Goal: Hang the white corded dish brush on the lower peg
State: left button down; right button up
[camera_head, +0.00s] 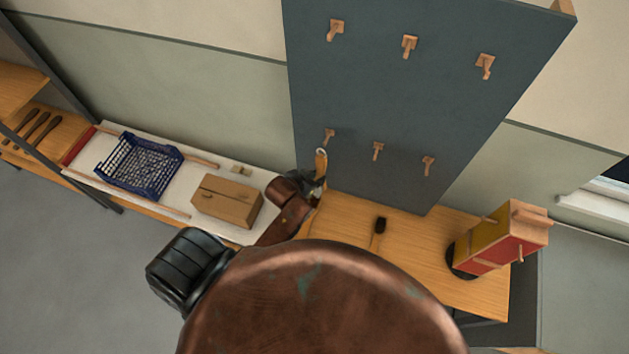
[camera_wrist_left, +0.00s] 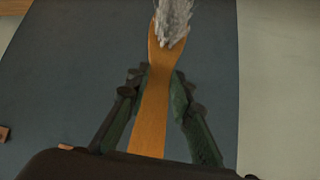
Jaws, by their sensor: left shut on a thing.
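The dish brush (camera_head: 321,163) has an orange-brown wooden handle and whitish-grey bristles. In the left wrist view its handle (camera_wrist_left: 154,110) runs between the fingers, with the bristles (camera_wrist_left: 173,20) at the far end. My left gripper (camera_head: 315,188) is shut on the handle, in front of the lower left part of the dark board. The lower row has a left peg (camera_head: 329,135), a middle peg (camera_head: 377,150) and a right peg (camera_head: 428,165). The brush appears just below the lower left peg; I cannot tell whether they touch. The cord cannot be made out clearly. My right gripper is not in view.
The blue-grey board (camera_head: 400,105) also carries three upper pegs, the middle one (camera_head: 409,46) among them. A black-headed brush (camera_head: 380,226) lies on the wooden table (camera_head: 345,222). A red and yellow block (camera_head: 500,240) stands at right. A blue basket (camera_head: 140,165) and cardboard box (camera_head: 228,200) are at left.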

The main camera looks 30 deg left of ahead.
pick_arm(q)
jog(key=shift+w+a+f, duration=0.15)
jog(key=shift+w+a, duration=0.05)
jog(key=shift+w, duration=0.65)
jog(key=shift+w+a+f, duration=0.2)
jog(key=shift+w+a, duration=0.05)
jog(key=shift+w, duration=0.65)
jog(key=shift+w+a+f, duration=0.15)
jog(key=shift+w+a, duration=0.05)
jog(key=shift+w, duration=0.65)
jog(key=c, duration=1.6)
grip_release()
jog(key=shift+s, duration=0.1)
jog(key=shift+v, duration=3.45)
